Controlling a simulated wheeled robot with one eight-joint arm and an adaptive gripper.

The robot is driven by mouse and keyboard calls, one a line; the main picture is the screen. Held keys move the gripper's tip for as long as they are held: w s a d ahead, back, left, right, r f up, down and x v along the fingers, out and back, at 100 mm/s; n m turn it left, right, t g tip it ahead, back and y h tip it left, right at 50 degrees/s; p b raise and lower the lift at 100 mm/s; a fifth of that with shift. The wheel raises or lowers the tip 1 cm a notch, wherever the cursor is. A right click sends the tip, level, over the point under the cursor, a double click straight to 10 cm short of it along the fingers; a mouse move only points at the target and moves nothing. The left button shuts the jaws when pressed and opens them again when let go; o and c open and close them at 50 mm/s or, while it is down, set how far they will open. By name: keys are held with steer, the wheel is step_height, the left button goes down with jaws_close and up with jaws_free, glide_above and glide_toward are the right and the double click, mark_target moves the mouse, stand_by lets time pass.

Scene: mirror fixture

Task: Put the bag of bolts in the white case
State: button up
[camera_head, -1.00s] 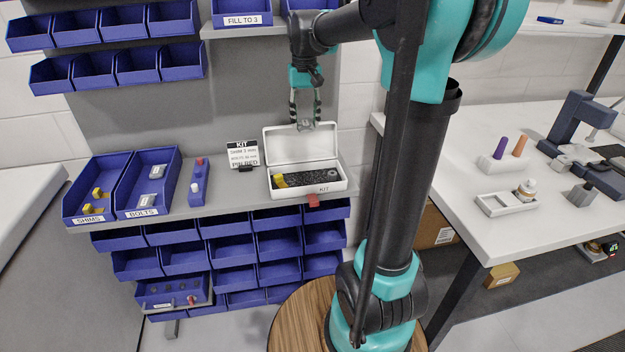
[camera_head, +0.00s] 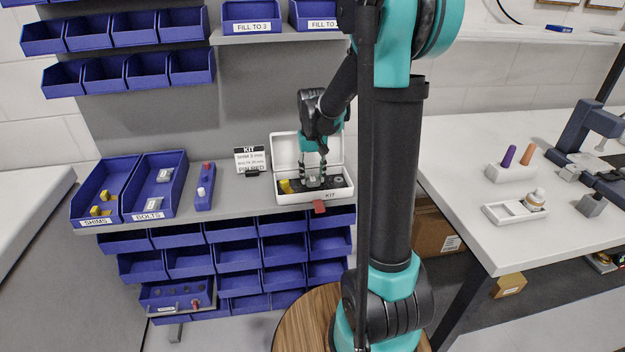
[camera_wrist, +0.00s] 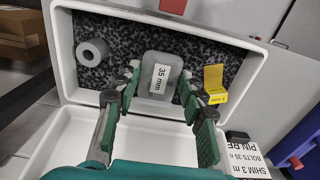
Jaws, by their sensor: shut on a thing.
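The bolts bin (camera_head: 160,203) holds another labelled bag, and the shims bin (camera_head: 97,213) holds yellow pieces. A blue holder (camera_head: 205,188) and a KIT card (camera_head: 250,159) stand left of the case. A white workbench (camera_head: 460,190) is at right.

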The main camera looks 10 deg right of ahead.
mark_target(313, 178)
steer(key=shift+f, duration=0.9)
steer(key=shift+f, duration=0.1)
steer(key=o, duration=1.2)
steer(key=shift+c, duration=0.2)
step_height(313, 178, up, 12)
steer(key=s+d+f+t, duration=0.2)
steer(key=s+f, duration=0.5)
steer(key=s, duration=0.3)
steer(key=s+d+f+t, duration=0.2)
steer(key=s+f, duration=0.4)
steer(key=s, duration=0.5)
steer(key=shift+s+f, duration=0.2)
steer(key=shift+f, duration=0.2)
steer(key=shift+o, duration=0.6)
